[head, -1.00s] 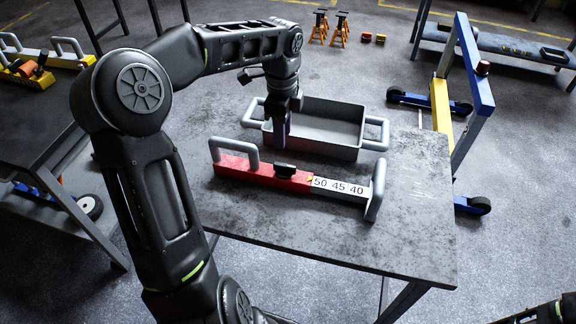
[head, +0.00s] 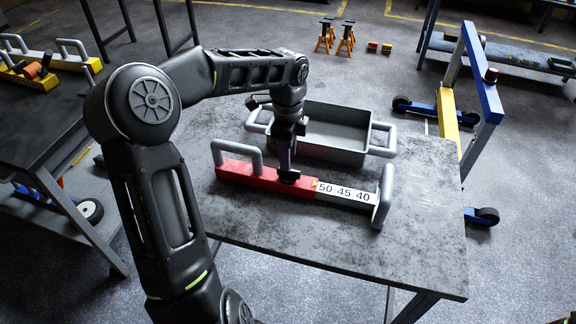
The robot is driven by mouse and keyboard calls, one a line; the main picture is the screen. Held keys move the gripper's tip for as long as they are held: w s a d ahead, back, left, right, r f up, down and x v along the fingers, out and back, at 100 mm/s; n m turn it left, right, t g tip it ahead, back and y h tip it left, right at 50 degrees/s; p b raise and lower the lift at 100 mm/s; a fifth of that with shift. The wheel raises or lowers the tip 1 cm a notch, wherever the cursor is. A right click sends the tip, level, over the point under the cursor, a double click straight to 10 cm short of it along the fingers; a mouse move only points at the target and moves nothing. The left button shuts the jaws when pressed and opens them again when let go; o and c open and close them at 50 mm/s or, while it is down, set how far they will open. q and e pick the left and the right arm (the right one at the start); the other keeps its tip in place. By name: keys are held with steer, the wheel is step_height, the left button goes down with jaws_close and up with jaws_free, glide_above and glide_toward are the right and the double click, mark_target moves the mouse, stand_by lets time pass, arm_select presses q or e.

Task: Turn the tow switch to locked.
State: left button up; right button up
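No part marked as a tow switch can be made out. A red bar (head: 245,174) with a grey handle at each end lies on the grey table (head: 420,225). Its right part carries a white scale (head: 343,191) reading 50, 45, 40. A small black knob (head: 289,177) sits on the bar just left of the scale. My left gripper (head: 288,168) points down at this knob, its fingertips at or just over it. The fingers are seen edge-on and overlap the knob, so their opening and any grip are hidden. My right gripper is out of view.
A grey tray (head: 340,150) with side handles stands right behind the bar. A blue and yellow wheeled frame (head: 480,85) stands right of the table. Another dark table (head: 45,115) is at left with yellow-based handled bars. The table's front right is clear.

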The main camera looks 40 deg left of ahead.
mark_target(289, 174)
arm_select(q)
steer(key=shift+f, duration=2.3)
steer(key=shift+c, duration=0.3)
jaws_close()
